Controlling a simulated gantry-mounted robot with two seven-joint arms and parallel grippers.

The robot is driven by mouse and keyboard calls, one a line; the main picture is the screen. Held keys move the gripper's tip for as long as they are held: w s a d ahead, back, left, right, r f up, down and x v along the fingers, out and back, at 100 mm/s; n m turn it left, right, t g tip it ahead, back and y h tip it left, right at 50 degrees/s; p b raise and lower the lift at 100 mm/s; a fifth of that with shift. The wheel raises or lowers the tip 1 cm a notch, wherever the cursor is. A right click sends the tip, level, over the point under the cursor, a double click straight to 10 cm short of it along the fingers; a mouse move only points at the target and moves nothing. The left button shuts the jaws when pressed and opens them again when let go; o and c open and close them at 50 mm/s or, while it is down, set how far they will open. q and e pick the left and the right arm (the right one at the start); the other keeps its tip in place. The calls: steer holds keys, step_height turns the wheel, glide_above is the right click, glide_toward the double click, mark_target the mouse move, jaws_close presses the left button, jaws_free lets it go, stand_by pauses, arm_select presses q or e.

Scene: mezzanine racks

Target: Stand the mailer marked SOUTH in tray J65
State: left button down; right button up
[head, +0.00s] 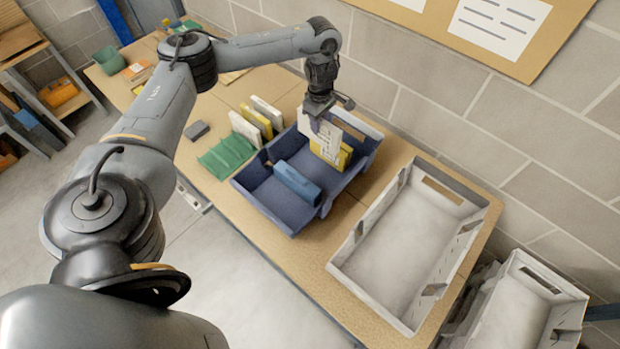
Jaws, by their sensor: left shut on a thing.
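My left gripper (320,116) points down over the blue divided tray (262,198) and is shut on a white mailer (325,142) with dark print too small to read. The mailer is upright, with its lower part within the rear right part of the tray; I cannot tell whether it touches the tray floor. A yellow mailer (345,158) stands close against it, partly hidden. I cannot read SOUTH or J65 anywhere. My right gripper is out of view.
A dark block (196,130) lies nearby. A large empty white crate (352,268) takes up the table's right end. Another white crate (548,268) is lower right. A block wall bounds the back.

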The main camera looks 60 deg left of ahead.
mark_target(320, 135)
arm_select(q)
steer(key=f+b, duration=0.2)
steer(key=f, duration=0.1)
steer(key=f+b, duration=0.3)
steer(key=shift+w+d+f, duration=0.1)
steer(key=shift+d+f, duration=0.1)
steer(key=shift+f, duration=0.05)
steer(key=shift+f+b, duration=1.2)
steer(key=shift+f, duration=3.65)
steer(key=shift+f, duration=0.1)
steer(key=c, duration=0.9)
jaws_free()
step_height(320, 135, up, 11)
steer(key=p, duration=0.2)
steer(key=shift+f+p, duration=0.15)
steer(key=shift+p, duration=0.15)
steer(key=shift+r+p, duration=0.5)
steer(key=shift+r, duration=0.25)
